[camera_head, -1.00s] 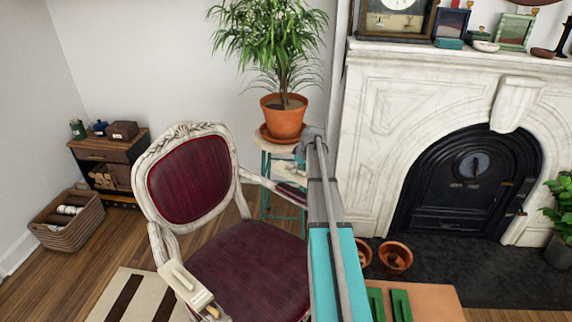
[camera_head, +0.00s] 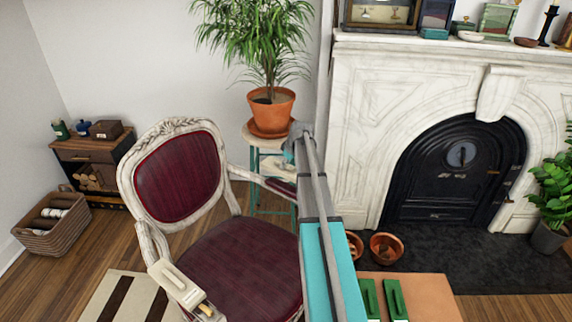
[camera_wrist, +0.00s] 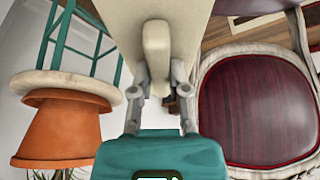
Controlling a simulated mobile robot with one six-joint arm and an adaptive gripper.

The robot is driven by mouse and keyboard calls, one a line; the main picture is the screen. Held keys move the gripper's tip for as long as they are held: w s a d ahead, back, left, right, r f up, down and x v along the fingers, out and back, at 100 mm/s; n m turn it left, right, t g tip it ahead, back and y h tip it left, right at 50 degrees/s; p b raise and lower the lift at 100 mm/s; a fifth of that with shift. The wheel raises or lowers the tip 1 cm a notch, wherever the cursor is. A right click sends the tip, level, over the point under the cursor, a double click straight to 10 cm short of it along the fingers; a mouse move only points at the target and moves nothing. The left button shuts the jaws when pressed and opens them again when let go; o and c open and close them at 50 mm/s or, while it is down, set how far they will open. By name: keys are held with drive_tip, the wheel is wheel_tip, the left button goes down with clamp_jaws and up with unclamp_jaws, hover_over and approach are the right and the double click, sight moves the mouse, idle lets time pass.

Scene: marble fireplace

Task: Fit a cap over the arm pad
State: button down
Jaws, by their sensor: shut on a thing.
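The chair (camera_head: 250,250) has a burgundy seat and back in a carved white frame. Its arm pad on the right (camera_head: 281,188) is burgundy and shows bare, partly behind my arm. A cream cap (camera_head: 172,278) with a raised handle lies over the arm on the left. My gripper (camera_wrist: 157,88) is shut on the handle of another cream cap (camera_wrist: 190,22), which fills the top middle of the wrist view. In the head view my arm hides most of this held cap.
A potted plant (camera_head: 270,107) stands on a teal-legged stool (camera_head: 255,150) close behind my gripper. Two green caps (camera_head: 397,298) lie on a tan surface (camera_head: 435,295) at the bottom. The marble fireplace (camera_head: 375,130) is at the right, with terracotta pots (camera_head: 386,248) before it.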

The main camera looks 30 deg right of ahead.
sight(283, 184)
drive_tip(key=shift+f+b, duration=4)
drive_tip(key=shift+f, duration=0.15)
drive_tip(key=shift+f, duration=0.1)
drive_tip(key=c, duration=0.5)
unclamp_jaws()
drive_tip(key=shift+c, duration=0.2)
